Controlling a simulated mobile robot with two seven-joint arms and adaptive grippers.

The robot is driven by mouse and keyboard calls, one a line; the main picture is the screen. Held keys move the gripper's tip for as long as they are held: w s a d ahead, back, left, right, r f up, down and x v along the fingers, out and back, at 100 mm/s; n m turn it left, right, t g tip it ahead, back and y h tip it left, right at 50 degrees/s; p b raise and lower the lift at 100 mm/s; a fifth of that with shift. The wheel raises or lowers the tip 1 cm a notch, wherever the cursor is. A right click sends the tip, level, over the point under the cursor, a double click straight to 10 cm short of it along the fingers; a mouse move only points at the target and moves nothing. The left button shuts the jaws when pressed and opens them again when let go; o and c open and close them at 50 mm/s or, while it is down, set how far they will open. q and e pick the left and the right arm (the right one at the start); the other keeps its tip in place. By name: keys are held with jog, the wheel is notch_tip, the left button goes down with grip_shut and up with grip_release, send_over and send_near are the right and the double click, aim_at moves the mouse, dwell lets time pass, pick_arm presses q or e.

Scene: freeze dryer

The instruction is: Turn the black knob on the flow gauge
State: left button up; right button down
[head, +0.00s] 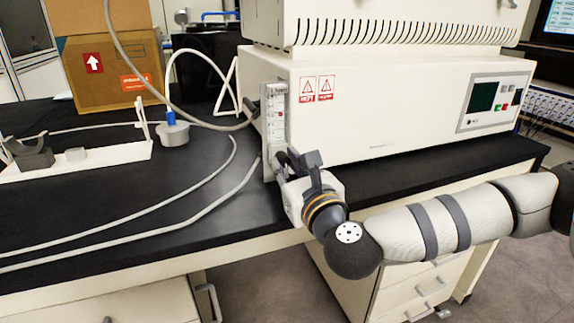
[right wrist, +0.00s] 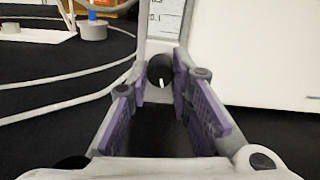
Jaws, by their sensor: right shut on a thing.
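The flow gauge (head: 275,118) is a narrow upright white panel with a scale, on the left end of the white freeze dryer's front. Its lower part shows in the right wrist view (right wrist: 166,20). The black knob (right wrist: 160,71), with a white mark pointing down, sits below the scale. My right gripper (head: 283,163) is at the foot of the gauge and hides the knob in the head view. In the right wrist view its purple-padded fingers (right wrist: 159,82) stand on both sides of the knob, shut on it. My left gripper is not in view.
The white freeze dryer (head: 390,110) stands on the black bench (head: 215,190), right of the gripper. Pale hoses (head: 150,228) lie on the bench to the left. A cardboard box (head: 110,72) and a white rack (head: 110,155) stand farther left.

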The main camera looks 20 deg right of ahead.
jog(key=c, duration=1.4)
grip_release()
jog(key=shift+r, duration=0.1)
jog(key=s, duration=0.7)
jog(key=shift+s+d, duration=0.15)
jog(key=shift+s, duration=0.1)
